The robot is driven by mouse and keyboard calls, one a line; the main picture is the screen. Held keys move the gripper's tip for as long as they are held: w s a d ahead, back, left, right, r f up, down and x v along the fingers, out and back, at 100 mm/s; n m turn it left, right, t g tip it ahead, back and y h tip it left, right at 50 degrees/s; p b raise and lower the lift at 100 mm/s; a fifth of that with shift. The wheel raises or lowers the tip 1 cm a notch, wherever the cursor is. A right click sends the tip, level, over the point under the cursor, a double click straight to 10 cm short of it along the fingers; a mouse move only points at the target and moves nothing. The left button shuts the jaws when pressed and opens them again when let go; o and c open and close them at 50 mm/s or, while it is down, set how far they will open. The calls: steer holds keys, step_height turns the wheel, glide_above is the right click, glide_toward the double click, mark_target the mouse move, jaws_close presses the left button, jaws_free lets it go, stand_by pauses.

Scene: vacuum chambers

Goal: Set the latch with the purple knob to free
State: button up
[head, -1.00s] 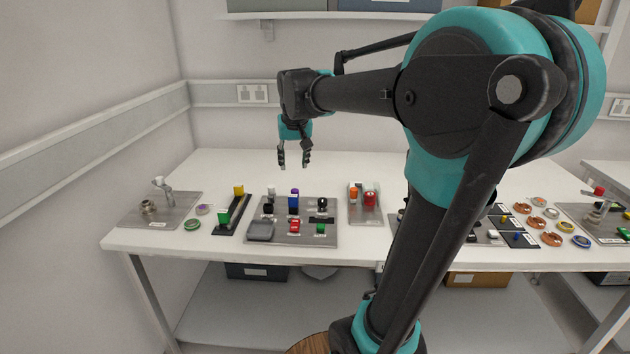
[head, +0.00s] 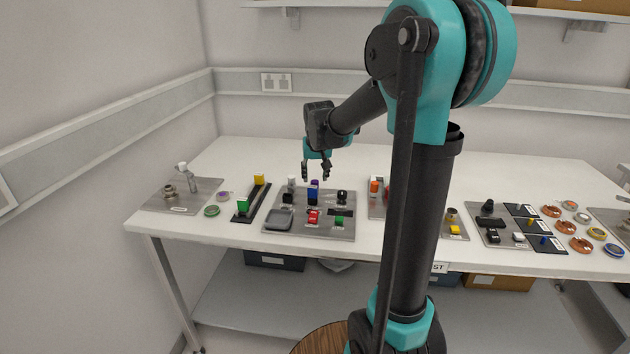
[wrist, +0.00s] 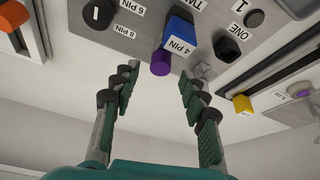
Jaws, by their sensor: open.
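The purple knob (head: 314,184) stands on the grey panel (head: 342,233) at the back of its middle, beside a blue block (head: 313,196). In the wrist view the purple knob (wrist: 160,63) shows end-on, close by the blue block marked "4 PIN" (wrist: 179,36). Whether the two are joined, and how the latch is set, I cannot tell. My gripper (head: 316,177) is open and empty, pointing down above the back of the panel. In the wrist view its fingertips (wrist: 157,75) lie either side of the knob's line, apart from it.
The panel also holds a red block (head: 313,217), a green block (head: 339,221), a black knob (head: 342,196) and a grey tray (head: 279,219). A rail with yellow (head: 259,180) and green (head: 242,206) blocks stands left. Bare table lies behind the panel.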

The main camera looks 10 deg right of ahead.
mark_target(315, 181)
steer(key=shift+x, duration=1.5)
jaws_close()
